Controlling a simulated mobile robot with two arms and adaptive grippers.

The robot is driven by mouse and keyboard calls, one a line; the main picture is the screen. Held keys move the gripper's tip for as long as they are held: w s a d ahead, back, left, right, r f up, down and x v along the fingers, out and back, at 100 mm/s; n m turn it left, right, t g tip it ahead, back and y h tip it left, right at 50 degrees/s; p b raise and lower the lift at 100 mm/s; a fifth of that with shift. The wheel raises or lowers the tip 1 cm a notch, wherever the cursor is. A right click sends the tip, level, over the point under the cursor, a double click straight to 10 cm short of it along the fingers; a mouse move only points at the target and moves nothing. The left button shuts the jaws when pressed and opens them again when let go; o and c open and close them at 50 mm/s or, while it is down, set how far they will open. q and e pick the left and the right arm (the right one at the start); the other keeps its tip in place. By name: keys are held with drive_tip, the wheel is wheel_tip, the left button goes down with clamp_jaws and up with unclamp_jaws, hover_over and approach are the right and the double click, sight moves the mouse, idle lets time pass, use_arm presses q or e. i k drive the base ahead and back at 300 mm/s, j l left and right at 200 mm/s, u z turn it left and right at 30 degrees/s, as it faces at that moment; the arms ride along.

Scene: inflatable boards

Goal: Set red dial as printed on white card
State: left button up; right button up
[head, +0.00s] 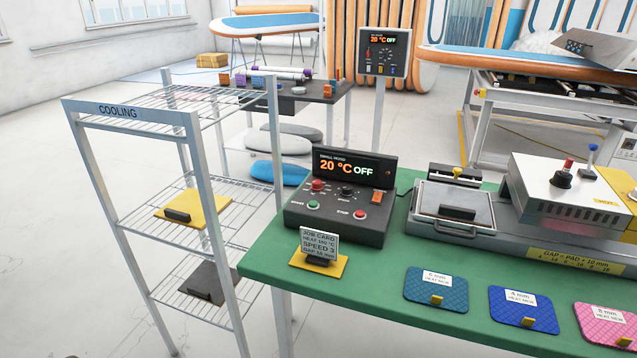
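The black control box (338,212) stands on the green table. Its display (346,170) reads "20 °C OFF". The red dial (318,185) sits on its upper left, beside a black dial (347,192); the red dial's pointer setting is too small to tell. The white card (319,243) stands upright in a dark holder on a yellow pad, in front of the box. It reads "JOB CARD", a heat line that looks like 160 °C, "SPEED 3" and a gap line, perhaps 10 mm. Neither of my grippers shows.
Green START (313,204) and red STOP (360,214) buttons and an orange switch (377,197) are near the dials. A press (453,206) stands right of the box. Several colored pads lie along the front. The cooling rack (206,170) stands left, close to the table.

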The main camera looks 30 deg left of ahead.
sight(317, 185)
drive_tip(key=j+z, duration=1.05)
drive_tip(key=k+l, duration=0.05)
drive_tip(key=l, duration=0.05)
